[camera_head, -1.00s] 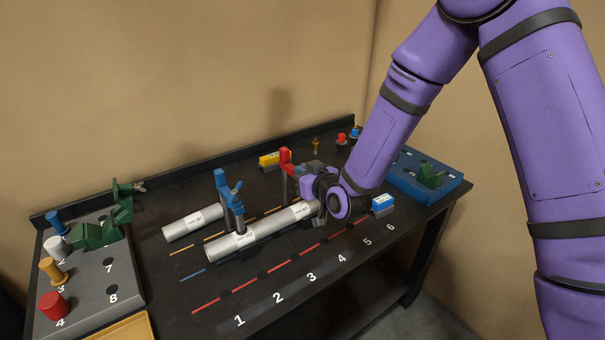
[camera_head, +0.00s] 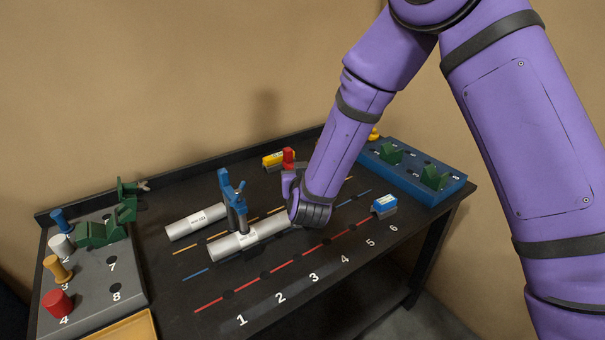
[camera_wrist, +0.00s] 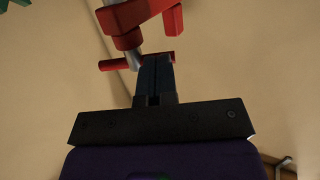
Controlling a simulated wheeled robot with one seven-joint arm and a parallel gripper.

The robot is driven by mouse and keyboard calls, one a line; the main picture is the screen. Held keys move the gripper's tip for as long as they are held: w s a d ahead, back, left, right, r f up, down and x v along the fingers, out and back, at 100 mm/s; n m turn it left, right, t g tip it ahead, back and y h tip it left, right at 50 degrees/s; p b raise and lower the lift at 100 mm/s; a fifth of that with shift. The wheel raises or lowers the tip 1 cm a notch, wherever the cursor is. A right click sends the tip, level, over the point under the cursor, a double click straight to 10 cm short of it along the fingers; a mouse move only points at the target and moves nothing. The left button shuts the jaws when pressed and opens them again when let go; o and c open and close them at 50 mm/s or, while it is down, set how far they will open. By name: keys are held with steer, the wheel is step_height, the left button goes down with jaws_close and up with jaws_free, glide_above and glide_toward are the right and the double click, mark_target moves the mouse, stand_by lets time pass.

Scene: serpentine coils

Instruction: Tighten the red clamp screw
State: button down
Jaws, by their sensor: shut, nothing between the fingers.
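The red clamp (camera_head: 288,154) stands at the back of the bench; in the head view only its top shows past my arm. In the wrist view the red clamp body (camera_wrist: 125,18) fills the top middle. Below it is its screw, a short grey shaft (camera_wrist: 133,60) with a red crossbar (camera_wrist: 112,65). My gripper (camera_wrist: 157,60) is shut and empty, its fingertips overlapping the right part of the crossbar. I cannot tell whether they touch it. In the head view my wrist and forearm hide the fingers.
A blue clamp (camera_head: 232,190) stands over a grey pipe (camera_head: 248,242), left of my wrist. Another pipe (camera_head: 196,221) lies behind. A yellow block (camera_head: 273,161) sits near the red clamp. A blue-and-white block (camera_head: 384,205) and a blue rack (camera_head: 450,187) are at right.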

steer(key=m+h, duration=0.2)
steer(key=h, duration=0.1)
steer(key=w+a+m+g+h, duration=0.1)
steer(key=m+h, duration=0.2)
steer(key=w+m+g+h, duration=0.1)
steer(key=m+h, duration=0.1)
steer(key=h, duration=0.1)
steer(key=shift+a+h, duration=0.35)
steer(key=shift+h, duration=0.05)
steer(key=w, duration=0.3)
steer(key=shift+d, duration=0.1)
steer(key=shift+w+d, duration=0.25)
steer(key=shift+w, duration=0.1)
stand_by(0.5)
